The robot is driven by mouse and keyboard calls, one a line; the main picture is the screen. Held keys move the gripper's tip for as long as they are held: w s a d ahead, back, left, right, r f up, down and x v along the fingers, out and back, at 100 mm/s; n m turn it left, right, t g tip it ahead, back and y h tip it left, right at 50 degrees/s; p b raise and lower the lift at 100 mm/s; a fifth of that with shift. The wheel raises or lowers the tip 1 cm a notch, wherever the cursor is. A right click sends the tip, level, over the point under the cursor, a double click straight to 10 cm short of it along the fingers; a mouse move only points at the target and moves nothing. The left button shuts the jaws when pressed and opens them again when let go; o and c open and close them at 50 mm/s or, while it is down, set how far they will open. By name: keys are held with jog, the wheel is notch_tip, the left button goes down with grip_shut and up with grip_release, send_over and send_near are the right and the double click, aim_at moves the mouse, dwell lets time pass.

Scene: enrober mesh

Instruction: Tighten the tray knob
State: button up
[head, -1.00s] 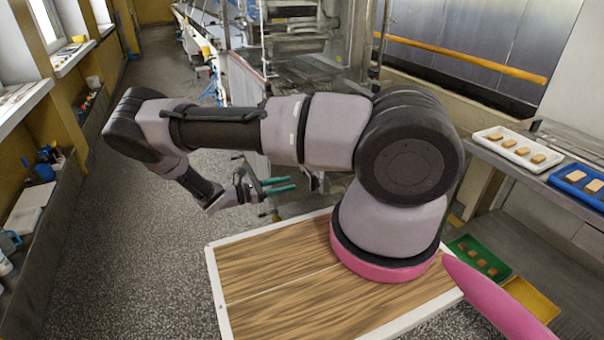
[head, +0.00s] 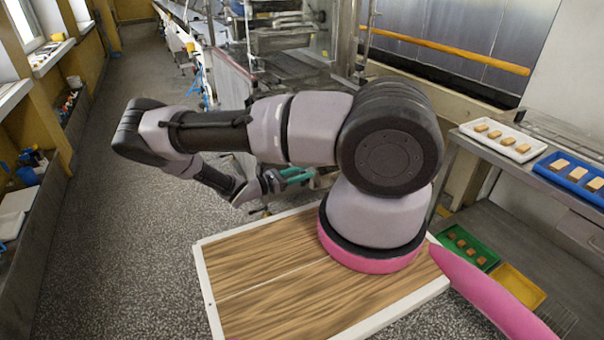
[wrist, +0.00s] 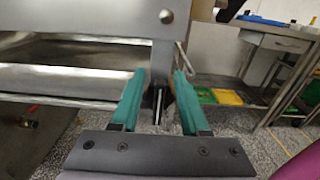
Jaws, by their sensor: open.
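My gripper (head: 299,175) has two green fingers and is at the near side of the steel machine (head: 235,85). In the wrist view my gripper (wrist: 160,74) is open, its fingers pointing at the machine's grey side panel (wrist: 80,20). A dark upright piece with a pale metal strip (wrist: 159,100) shows between the fingers; I cannot tell whether anything touches it. The head view does not show the knob clearly.
A bench (head: 560,150) at right holds a white tray (head: 502,140) and a blue tray (head: 574,174) with light pieces. A green tray (head: 468,246) and a yellow tray (head: 518,287) lie lower down. The speckled floor (head: 120,230) at left is clear.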

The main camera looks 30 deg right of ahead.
grip_shut()
